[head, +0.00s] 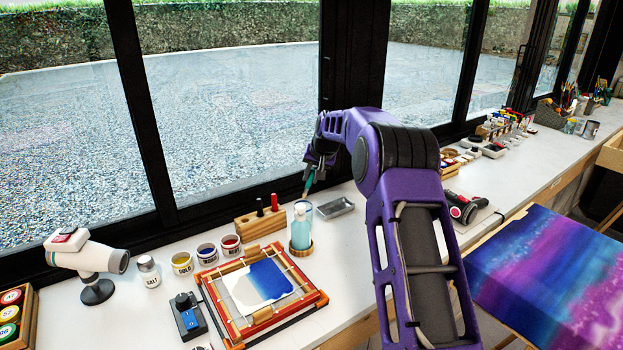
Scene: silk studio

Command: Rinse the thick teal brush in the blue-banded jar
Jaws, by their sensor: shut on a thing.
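My gripper (314,165) is shut on the thick teal brush (310,180), which hangs tilted with its brownish tip down. The brush tip is at the mouth of a clear jar (309,208) with a bluish rim, partly hidden behind a pale teal bottle (300,234). I cannot tell whether the tip is above the jar or inside it. The jar's band is too small and covered to read clearly.
A wooden block (256,224) holding small tools stands left of the bottle. A framed silk (262,288) with blue paint lies in front. A grey metal tray (336,208) sits right of the jar. Dye pots (207,254) and a white dryer (85,258) stand at left.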

